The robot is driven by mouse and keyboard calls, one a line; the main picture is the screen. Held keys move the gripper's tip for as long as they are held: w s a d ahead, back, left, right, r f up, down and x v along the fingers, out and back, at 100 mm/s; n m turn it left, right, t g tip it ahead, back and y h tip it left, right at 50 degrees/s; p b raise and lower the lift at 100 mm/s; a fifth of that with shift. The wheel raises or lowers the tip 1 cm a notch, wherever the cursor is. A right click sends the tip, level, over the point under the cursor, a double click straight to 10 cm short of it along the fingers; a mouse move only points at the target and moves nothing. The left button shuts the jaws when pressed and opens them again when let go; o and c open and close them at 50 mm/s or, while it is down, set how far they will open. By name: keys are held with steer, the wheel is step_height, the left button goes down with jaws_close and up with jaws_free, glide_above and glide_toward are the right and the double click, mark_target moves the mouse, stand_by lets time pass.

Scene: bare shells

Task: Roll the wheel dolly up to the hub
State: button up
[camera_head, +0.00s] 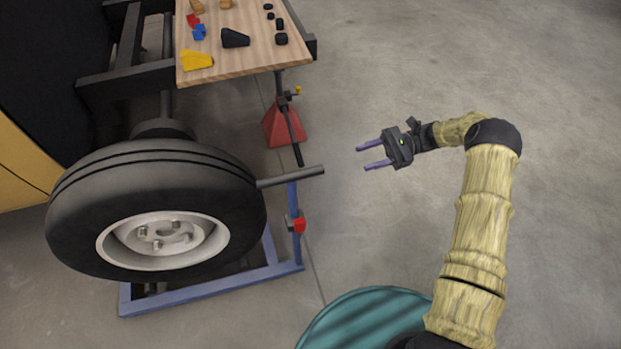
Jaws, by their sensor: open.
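A wheel (155,170) with a black tyre and a pale rim stands on the blue wheel dolly (215,287) at the left. A grey bar (298,176), apparently the dolly's handle, sticks out to the right at the top of its blue post. A dark round part, probably the hub (160,128), shows just behind the top of the tyre. The tyre hides most of that area, so I cannot tell the gap between wheel and hub. My gripper (362,158) is open and empty, pointing left, a short way right of the bar's end and apart from it.
A red stand (284,124) stands on the floor behind the dolly. A wooden board (258,56) with several small coloured and black pieces lies above it, beside a dark frame (125,82). The concrete floor (560,130) to the right is clear.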

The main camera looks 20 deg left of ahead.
mark_target(311, 172)
steer(key=shift+w+d+f+y, duration=0.15)
steer(key=shift+w+f+y, duration=0.15)
steer(key=shift+f+y, duration=0.35)
steer(key=shift+g, duration=0.3)
steer(key=p+x, duration=0.2)
steer(key=x, duration=1.5)
steer(key=shift+s+a+f, duration=0.15)
steer(key=shift+a, duration=0.1)
jaws_close()
